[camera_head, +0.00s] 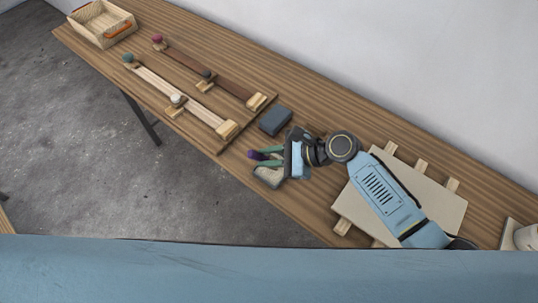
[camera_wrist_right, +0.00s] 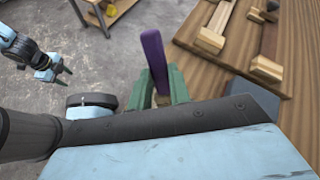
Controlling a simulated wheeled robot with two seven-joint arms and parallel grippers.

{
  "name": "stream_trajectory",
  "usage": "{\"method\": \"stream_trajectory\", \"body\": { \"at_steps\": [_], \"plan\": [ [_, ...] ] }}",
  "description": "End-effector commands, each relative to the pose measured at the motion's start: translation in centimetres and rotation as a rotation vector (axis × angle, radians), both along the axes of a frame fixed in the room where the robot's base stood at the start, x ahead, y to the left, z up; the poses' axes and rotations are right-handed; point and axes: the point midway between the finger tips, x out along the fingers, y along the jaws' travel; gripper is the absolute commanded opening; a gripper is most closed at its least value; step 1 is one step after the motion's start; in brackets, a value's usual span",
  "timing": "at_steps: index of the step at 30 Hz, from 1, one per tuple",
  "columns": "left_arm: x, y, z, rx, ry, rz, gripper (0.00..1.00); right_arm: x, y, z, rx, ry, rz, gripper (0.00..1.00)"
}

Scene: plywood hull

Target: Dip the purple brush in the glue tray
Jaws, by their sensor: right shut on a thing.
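My right gripper (camera_head: 266,157) is low over the near edge of the bench, its green fingers shut on the purple brush (camera_head: 255,155). In the right wrist view the brush (camera_wrist_right: 154,60) stands up as a purple handle between the green fingers (camera_wrist_right: 158,88); its lower end is hidden. A small pale-rimmed thing (camera_head: 268,177), perhaps the glue tray, lies just beside the gripper at the bench edge; I cannot tell whether the brush touches it. My left gripper (camera_wrist_right: 56,74) is in the right wrist view only, empty over the floor, its fingers apart.
A dark blue-grey block (camera_head: 275,121) lies just behind the gripper. Two long wooden strips (camera_head: 180,95) with knobs and end blocks lie to the left. A wooden crate (camera_head: 101,24) stands at the far left end. A pale panel on battens (camera_head: 440,205) lies under my right arm.

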Motion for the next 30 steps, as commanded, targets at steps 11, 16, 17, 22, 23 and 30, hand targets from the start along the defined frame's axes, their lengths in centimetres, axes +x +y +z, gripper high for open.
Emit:
{"method": "stream_trajectory", "body": {
  "at_steps": [11, 16, 17, 22, 23, 30],
  "plan": [
    [-0.03, 0.01, 0.03, 0.000, 0.001, 0.000, 0.47, 0.01, -0.02, 0.04, 0.000, 0.000, 0.000, 0.00],
    [-0.05, 0.00, -0.01, 0.000, 0.001, 0.000, 0.47, 0.01, -0.02, -0.02, 0.000, 0.000, 0.000, 0.00],
    [-0.06, 0.00, -0.04, 0.000, 0.001, 0.000, 0.47, 0.00, -0.01, -0.05, 0.000, 0.000, 0.000, 0.00],
    [-0.07, 0.01, -0.17, 0.000, 0.001, 0.000, 0.47, 0.00, 0.00, -0.26, 0.000, 0.000, 0.000, 0.00],
    [-0.08, 0.00, -0.19, 0.000, 0.001, 0.000, 0.47, 0.00, 0.00, -0.30, 0.000, 0.000, 0.000, 0.00],
    [-0.09, -0.01, -0.37, 0.000, 0.002, 0.000, 0.47, 0.00, -0.01, -0.60, 0.000, 0.000, 0.000, 0.00]
  ]
}}
